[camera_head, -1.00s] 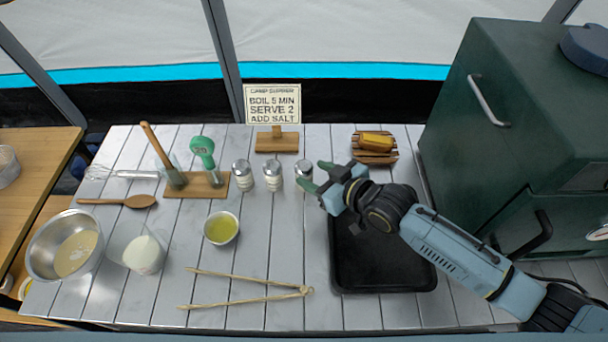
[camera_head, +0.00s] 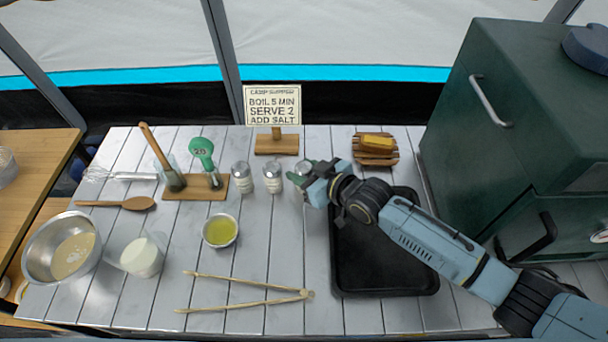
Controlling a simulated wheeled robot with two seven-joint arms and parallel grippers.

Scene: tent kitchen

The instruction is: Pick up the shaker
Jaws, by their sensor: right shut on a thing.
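Three small shakers with metal tops stand in a row on the white plank table: the left shaker (camera_head: 242,178), the middle shaker (camera_head: 272,178) and the right shaker (camera_head: 302,168). My right gripper (camera_head: 303,180) is shut on the right shaker. My left gripper is not in view.
A sign on a wooden base (camera_head: 277,145) stands behind the shakers. A bowl of yellow liquid (camera_head: 220,230) and wooden tongs (camera_head: 245,300) lie in front. A black tray (camera_head: 385,270) is under my right arm. A green cabinet (camera_head: 490,120) stands at right.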

